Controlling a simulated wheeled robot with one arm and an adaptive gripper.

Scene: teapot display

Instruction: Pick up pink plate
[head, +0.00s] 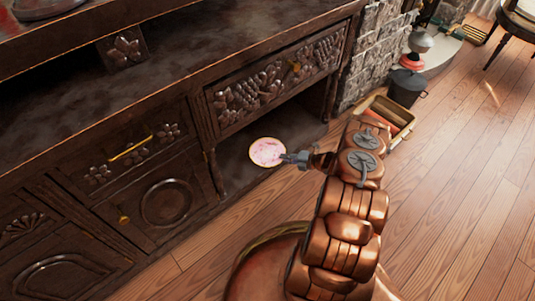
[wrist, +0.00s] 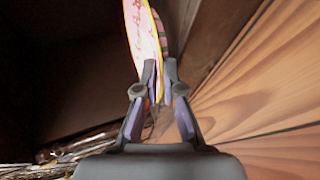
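The pink plate (head: 267,152) is round, with a pale yellow rim, and shows in the open lower niche of the dark wooden cabinet. My gripper (head: 290,157) reaches it from the right, at its right edge. In the wrist view, the plate (wrist: 143,32) appears nearly edge-on, and its yellow rim runs down between the fingertips of my gripper (wrist: 160,78). The fingers are close together on both sides of the rim and appear to pinch it. The plate's far part is cut off by the top of the wrist view. I cannot tell whether it touches the niche floor.
The carved cabinet (head: 165,195) has a drawer (head: 275,85) above the niche and closed doors to the left. A box with reddish contents (head: 388,118) and a dark bucket (head: 406,87) stand to the right by the stone wall (head: 375,50). The wooden floor (head: 465,185) at right is clear.

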